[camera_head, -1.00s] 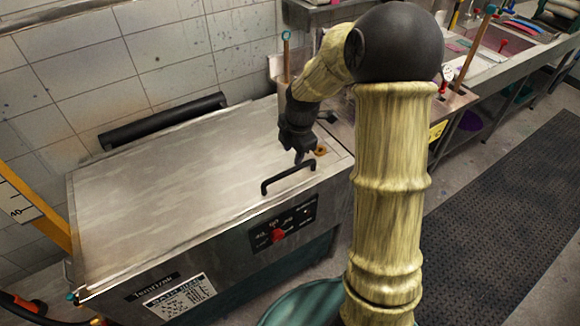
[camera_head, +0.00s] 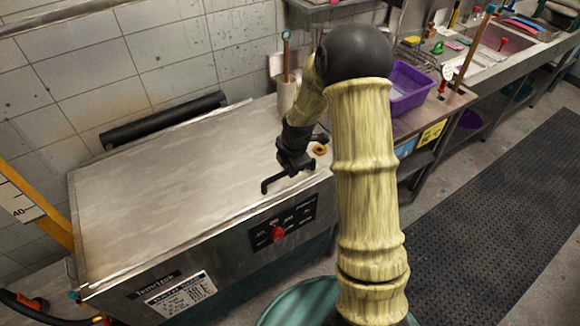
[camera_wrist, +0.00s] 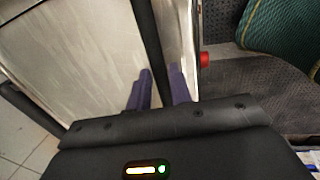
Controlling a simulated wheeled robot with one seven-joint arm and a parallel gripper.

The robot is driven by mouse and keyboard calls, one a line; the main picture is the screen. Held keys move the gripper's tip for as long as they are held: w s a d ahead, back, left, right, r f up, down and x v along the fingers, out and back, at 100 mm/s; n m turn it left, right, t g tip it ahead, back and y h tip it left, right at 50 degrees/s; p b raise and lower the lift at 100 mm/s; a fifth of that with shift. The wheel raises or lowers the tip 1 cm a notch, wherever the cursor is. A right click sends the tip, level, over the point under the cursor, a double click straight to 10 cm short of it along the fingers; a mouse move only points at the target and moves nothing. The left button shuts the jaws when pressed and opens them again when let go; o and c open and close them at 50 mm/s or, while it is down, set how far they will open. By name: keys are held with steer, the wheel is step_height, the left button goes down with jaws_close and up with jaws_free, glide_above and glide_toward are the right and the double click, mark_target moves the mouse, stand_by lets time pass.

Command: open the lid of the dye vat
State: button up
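The dye vat is a steel, box-shaped unit with a flat lid (camera_head: 170,180), which lies down over it. A black bar handle (camera_head: 270,184) stands at the lid's front right edge. My gripper (camera_head: 285,176) is at this handle and hides its right part. In the wrist view, the dark handle (camera_wrist: 146,35) runs between my two purple fingers (camera_wrist: 160,82), one close on each side. Whether the fingers press on the bar cannot be made out. The lid also shows in the wrist view (camera_wrist: 75,50).
A control panel with a red knob (camera_head: 278,232) is on the vat's front. A black bar (camera_head: 165,120) runs along the back, near the tiled wall. A teal round container (camera_head: 290,300) stands in front. A purple basin (camera_head: 408,88) is on the counter at right.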

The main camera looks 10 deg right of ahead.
jaws_close()
